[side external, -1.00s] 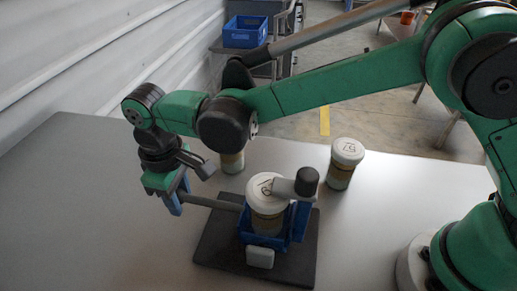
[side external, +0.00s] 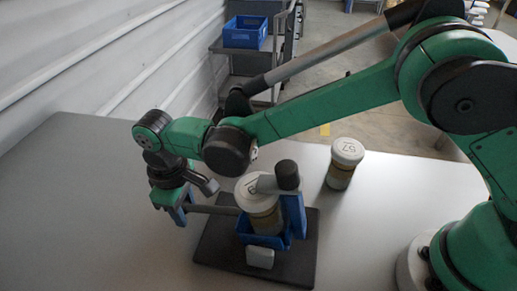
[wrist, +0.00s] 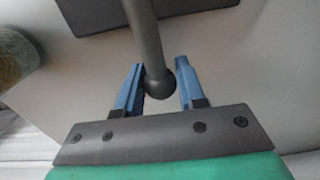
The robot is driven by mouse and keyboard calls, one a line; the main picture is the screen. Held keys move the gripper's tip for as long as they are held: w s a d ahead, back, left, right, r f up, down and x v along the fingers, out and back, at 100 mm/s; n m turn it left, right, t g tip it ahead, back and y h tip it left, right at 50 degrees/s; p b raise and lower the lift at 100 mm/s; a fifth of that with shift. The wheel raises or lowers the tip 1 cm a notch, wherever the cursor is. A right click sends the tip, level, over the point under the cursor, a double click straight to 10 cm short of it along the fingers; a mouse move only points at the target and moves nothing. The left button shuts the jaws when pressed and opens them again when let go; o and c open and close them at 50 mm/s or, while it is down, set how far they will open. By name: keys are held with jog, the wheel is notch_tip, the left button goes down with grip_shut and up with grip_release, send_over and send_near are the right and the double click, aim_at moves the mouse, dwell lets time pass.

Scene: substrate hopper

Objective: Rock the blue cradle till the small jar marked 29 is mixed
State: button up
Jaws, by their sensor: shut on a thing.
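The blue cradle (side external: 281,240) stands on a dark base plate (side external: 216,248) in the side view, tilted to the left. A white-lidded jar (side external: 262,215) sits in it and leans left with it. A grey arm with a dark knob (side external: 286,176) lies across its lid, and its mark is too small and covered to read. A grey handle rod (side external: 213,210) runs left from the cradle. My gripper (side external: 179,209) is shut on the rod near its outer end. In the wrist view my blue fingers (wrist: 159,72) straddle the rod (wrist: 147,42) by its round end.
Another white-lidded jar (side external: 342,164), with a mark that looks like 57, stands on the table right of the cradle. Part of a jar (wrist: 12,58) shows at the wrist view's left edge. The table's left side (side external: 90,220) is clear.

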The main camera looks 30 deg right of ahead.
jog(key=shift+f, duration=0.8)
jog(key=shift+r, duration=2.6)
jog(key=o, duration=0.7)
jog(key=shift+c, duration=0.2)
jog(key=shift+r, duration=3.5)
jog(key=shift+d, duration=0.1)
